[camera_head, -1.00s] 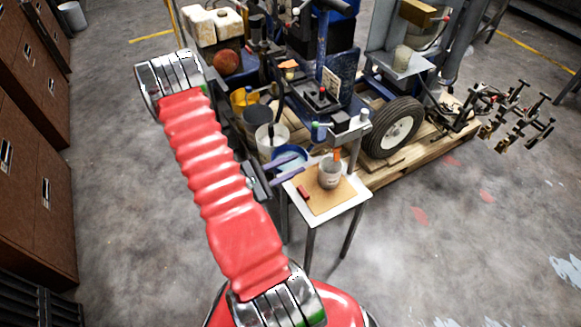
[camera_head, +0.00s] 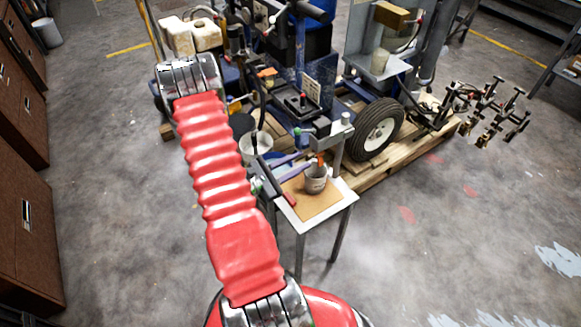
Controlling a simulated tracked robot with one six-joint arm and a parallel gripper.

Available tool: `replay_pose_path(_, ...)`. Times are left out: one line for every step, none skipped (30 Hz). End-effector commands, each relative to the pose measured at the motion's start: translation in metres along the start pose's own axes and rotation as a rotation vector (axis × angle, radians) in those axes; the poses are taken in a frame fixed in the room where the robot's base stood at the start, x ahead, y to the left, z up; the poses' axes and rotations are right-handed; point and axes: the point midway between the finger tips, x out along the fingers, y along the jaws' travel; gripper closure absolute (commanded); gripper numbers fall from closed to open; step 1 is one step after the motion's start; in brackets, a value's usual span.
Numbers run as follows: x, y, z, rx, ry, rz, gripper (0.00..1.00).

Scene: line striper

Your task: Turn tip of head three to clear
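The line striper (camera_head: 300,75) stands on a wooden pallet, with a black tyre (camera_head: 377,128) on its near side. A row of several dark spray heads with brass-coloured lower parts (camera_head: 487,138) stands off its right end. Their tips are too small to read as clear or turned, and I cannot tell which is head three. My gripper (camera_head: 308,161) is over the small table, far left of the heads. Its two fingers look apart, with nothing visible held between them. The fingertips appear close to a grey cup (camera_head: 314,179) with an orange-handled item; contact is unclear.
The small table (camera_head: 335,205) has a brown top and a red object (camera_head: 290,200). A white bucket (camera_head: 257,148) stands behind my arm. Brown cabinets (camera_head: 25,220) line the left. The concrete floor at the right front (camera_head: 440,240) is clear.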

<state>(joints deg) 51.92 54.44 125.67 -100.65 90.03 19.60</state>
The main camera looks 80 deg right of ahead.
Motion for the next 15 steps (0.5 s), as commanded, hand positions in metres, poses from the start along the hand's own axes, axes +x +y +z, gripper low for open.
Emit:
replay_pose_path(0.005,-0.001,0.0,0.0,-0.001,-0.002,0.73)
replay_pose_path(0.007,-0.001,0.0,0.0,-0.001,-0.003,0.73)
replay_pose_path(0.01,-0.001,0.0,0.0,-0.001,-0.002,0.73)
replay_pose_path(0.012,0.0,0.0,0.0,0.0,-0.002,0.73)
replay_pose_path(0.013,0.0,0.0,0.0,0.0,-0.001,0.73)
replay_pose_path(0.015,0.0,0.0,0.0,0.0,-0.001,0.73)
replay_pose_path(0.017,0.0,0.0,0.0,0.0,-0.001,0.73)
replay_pose_path(0.018,0.0,0.0,0.0,0.0,-0.001,0.73)
replay_pose_path(0.019,0.0,0.0,0.0,0.0,-0.001,0.73)
replay_pose_path(0.019,0.0,0.0,0.0,0.0,-0.001,0.73)
replay_pose_path(0.02,0.0,0.0,0.0,0.0,-0.001,0.73)
replay_pose_path(0.02,0.0,0.0,0.0,0.0,0.0,0.73)
replay_pose_path(0.02,0.0,0.0,0.0,0.0,0.0,0.73)
replay_pose_path(0.02,0.0,0.0,0.0,0.0,0.0,0.73)
replay_pose_path(0.02,0.0,0.0,0.0,0.0,0.0,0.73)
